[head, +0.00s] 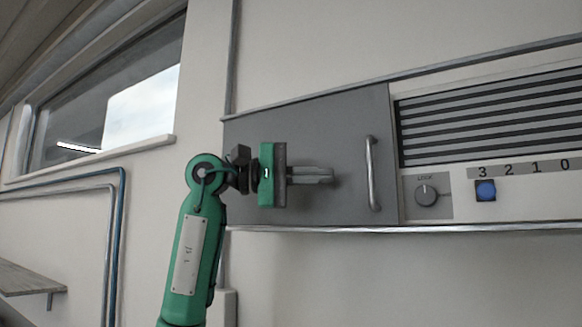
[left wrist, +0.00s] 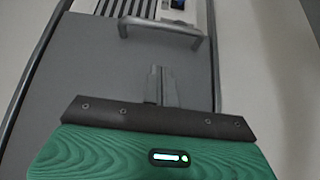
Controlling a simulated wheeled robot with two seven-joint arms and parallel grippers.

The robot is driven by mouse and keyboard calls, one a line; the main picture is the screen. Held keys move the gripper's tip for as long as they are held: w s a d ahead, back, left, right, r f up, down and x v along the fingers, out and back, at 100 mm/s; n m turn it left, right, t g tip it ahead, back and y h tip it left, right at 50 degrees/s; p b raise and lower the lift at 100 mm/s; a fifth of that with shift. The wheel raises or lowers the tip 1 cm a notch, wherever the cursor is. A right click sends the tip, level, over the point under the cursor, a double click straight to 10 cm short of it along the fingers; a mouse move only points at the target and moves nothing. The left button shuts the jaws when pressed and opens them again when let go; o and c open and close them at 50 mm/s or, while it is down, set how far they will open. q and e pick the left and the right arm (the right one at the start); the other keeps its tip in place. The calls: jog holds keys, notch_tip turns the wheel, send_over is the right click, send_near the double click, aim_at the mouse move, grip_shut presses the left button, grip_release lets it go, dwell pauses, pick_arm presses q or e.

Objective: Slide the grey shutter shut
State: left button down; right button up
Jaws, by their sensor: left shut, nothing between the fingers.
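The grey shutter (head: 340,115) is a flat panel between an upper and a lower rail, to the left of a louvred unit in the head view. It carries a vertical metal bar handle (head: 373,172) near its right edge. In the left wrist view the shutter (left wrist: 95,75) fills the middle, with its handle (left wrist: 160,28) at the top. My left gripper (head: 330,175) is in front of the shutter, left of the handle and apart from it. Its fingers (left wrist: 161,85) are shut and empty, pointing towards the handle side. My right gripper is not in view.
The louvred unit (head: 490,115) on the right has a rotary knob (head: 426,195) and a blue button (head: 486,190) below its slats. A window (head: 110,110), pipes (head: 121,230) and a shelf (head: 30,278) are at the left. The wall below the lower rail is clear.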

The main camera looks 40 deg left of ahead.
aim_at(347, 174)
pick_arm(q)
jog(key=d, duration=0.1)
jog(key=w+d+p, duration=0.1)
jog(key=d, duration=0.2)
jog(key=shift+w+r+p, duration=0.1)
jog(key=shift+w+p, duration=0.2)
jog(key=shift+s+d, duration=0.15)
jog(key=shift+d, duration=0.5)
